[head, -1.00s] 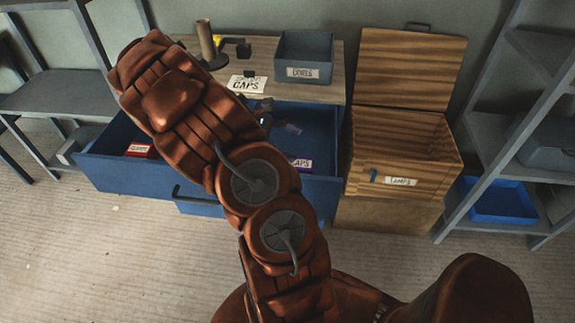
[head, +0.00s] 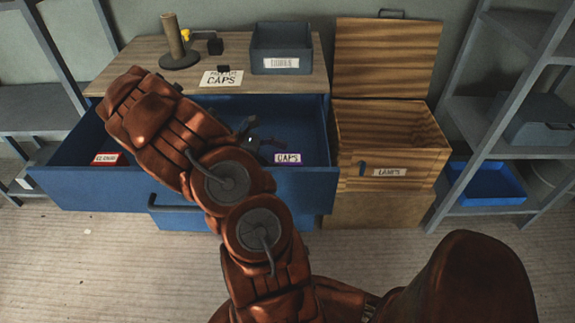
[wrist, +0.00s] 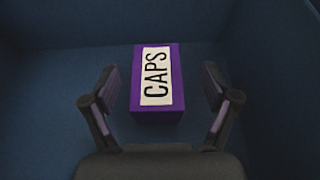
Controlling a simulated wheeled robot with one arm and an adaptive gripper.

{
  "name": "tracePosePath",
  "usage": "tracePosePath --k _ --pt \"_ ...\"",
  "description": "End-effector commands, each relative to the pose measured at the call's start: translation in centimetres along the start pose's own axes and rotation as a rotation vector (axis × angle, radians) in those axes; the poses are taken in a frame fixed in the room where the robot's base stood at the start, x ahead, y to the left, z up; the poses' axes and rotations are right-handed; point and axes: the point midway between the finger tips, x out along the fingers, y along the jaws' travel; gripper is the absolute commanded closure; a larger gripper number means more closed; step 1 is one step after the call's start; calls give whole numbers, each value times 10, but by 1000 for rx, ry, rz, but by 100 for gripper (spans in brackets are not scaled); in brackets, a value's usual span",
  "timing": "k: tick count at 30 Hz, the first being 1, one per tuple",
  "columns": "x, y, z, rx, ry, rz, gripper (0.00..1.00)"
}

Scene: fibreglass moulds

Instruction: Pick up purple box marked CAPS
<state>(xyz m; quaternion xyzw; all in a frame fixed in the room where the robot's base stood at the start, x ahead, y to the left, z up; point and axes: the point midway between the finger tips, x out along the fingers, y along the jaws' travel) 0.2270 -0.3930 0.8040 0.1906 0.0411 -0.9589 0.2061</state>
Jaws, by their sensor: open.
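The purple box marked CAPS (wrist: 175,113) lies on the floor of the blue drawer in the wrist view, its white label facing up. In the head view its labelled part (head: 288,157) shows inside the open drawer (head: 270,190), towards the right. My gripper (wrist: 160,98) is open, with one finger on each side of the box's near part and a gap on both sides. In the head view the gripper (head: 258,142) is small and dark, over the drawer beside the box. My arm hides part of the drawer.
A red labelled box (head: 107,159) lies at the drawer's left. A grey bin (head: 281,48), a CAPS sign (head: 221,78) and a stand (head: 178,45) are on the cabinet top. An open wooden crate (head: 390,140) stands to the right, beside shelves (head: 490,110).

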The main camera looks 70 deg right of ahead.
Motion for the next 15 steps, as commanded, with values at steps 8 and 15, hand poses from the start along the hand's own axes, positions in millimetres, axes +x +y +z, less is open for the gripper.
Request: tracePosePath --k 8,15 --pt "36 4 5 0 -1 -4 14" --pt "50 3 4 0 -1 -4 14"
